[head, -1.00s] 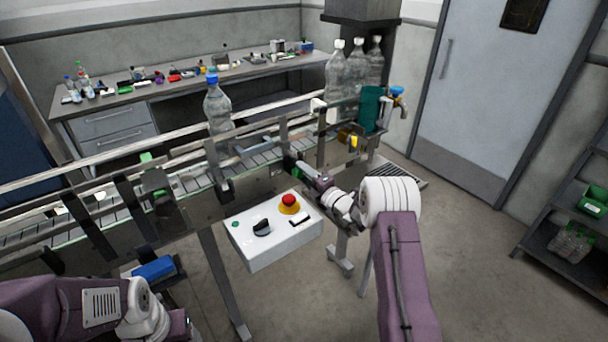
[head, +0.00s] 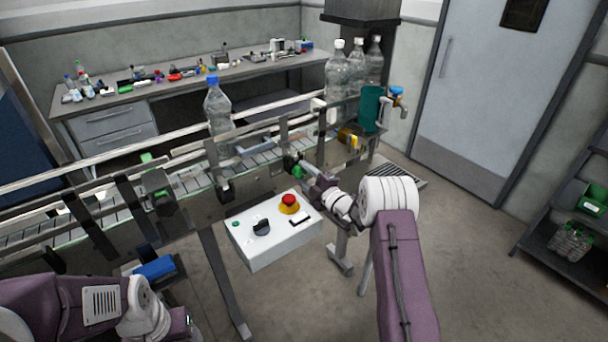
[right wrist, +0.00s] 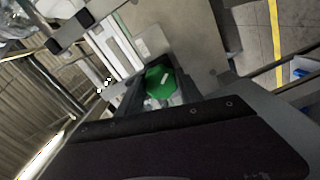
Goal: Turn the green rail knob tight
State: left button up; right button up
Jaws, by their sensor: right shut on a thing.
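The green rail knob (right wrist: 160,82) sits between the two fingers of my right gripper (right wrist: 160,88) in the right wrist view. The fingers are shut on it, one at each side, and its green face with a pale mark shows. In the head view my right gripper (head: 297,167) reaches to the near side of the conveyor rail, just above and right of the control box. The knob is small and mostly hidden there. My left arm is at the lower left; its fingers do not show.
The white control box (head: 272,240) with a red stop button (head: 289,201) is close below my right gripper. A blue-capped bottle (head: 217,108) stands on the conveyor (head: 185,183). A teal cylinder (head: 369,108) is at the conveyor's right end.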

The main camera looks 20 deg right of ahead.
jog(key=o, duration=1.4)
jog(key=shift+c, duration=0.2)
jog(key=b+v, duration=0.1)
jog(key=v, duration=0.8)
jog(key=shift+b, duration=0.35)
